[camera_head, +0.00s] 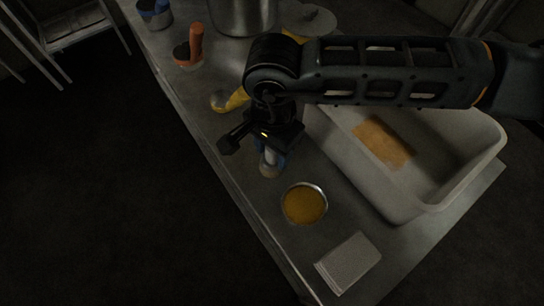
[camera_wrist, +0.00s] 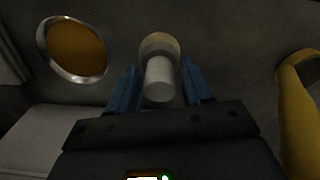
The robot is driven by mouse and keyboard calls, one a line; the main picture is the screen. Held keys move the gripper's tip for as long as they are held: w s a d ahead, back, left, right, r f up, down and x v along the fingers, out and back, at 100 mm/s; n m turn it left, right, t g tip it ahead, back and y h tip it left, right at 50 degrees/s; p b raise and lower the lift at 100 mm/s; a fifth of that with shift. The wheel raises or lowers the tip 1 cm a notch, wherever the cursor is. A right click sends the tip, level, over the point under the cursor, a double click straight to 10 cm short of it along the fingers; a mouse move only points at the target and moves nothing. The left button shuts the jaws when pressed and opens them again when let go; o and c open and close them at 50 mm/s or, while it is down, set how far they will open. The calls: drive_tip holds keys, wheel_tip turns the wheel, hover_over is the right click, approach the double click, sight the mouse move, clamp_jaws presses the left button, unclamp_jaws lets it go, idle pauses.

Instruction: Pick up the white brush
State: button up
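The white brush (camera_wrist: 160,78) stands on the counter, with its pale handle pointing up toward the wrist camera and a wider round beige end below. In the head view it shows partly below my gripper (camera_head: 268,150), and its upper part is hidden. In the wrist view the blue fingers of my gripper (camera_wrist: 160,88) lie on both sides of the handle. Narrow dark gaps show between the fingers and the handle, so my gripper looks open around it.
A round tin of orange-yellow content (camera_head: 304,204) stands close by, in front of the brush. A yellow-handled tool (camera_head: 237,99) lies behind. A white tub (camera_head: 447,190) is to the right, and a pale flat block (camera_head: 347,263) lies near the front. The counter's left edge is close.

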clamp_jaws()
drive_tip(key=shift+r, duration=0.1)
wheel_tip(320, 180, up, 10)
drive_tip(key=shift+f+b, duration=0.1)
drive_tip(key=shift+b, duration=0.7)
drive_tip(key=shift+c, duration=1.9)
unclamp_jaws()
drive_tip(key=c, duration=0.4)
